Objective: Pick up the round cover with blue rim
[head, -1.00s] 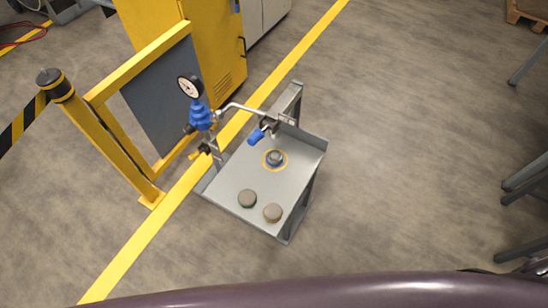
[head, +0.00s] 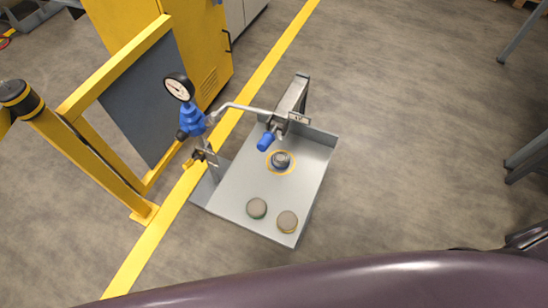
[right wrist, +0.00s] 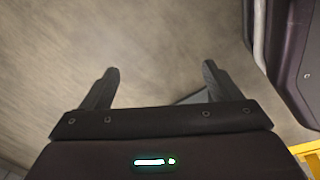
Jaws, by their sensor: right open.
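Three small round covers lie on a grey metal stand tray (head: 237,190) in the head view. The cover that looks blue-rimmed (head: 281,160) sits inside a yellow ring marked on the tray, under the pipe and blue handle. A green-rimmed cover (head: 257,208) and a tan-rimmed cover (head: 287,222) sit near the front edge. My right gripper (right wrist: 158,72) is open and empty in the right wrist view, with bare floor beyond its fingers. None of the covers shows there. Neither gripper shows in the head view.
A pressure gauge (head: 179,87) on a blue valve (head: 192,119) stands at the tray's left. A pipe with a blue handle (head: 265,141) reaches over the tray's back. A yellow guard frame (head: 95,158) stands left.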

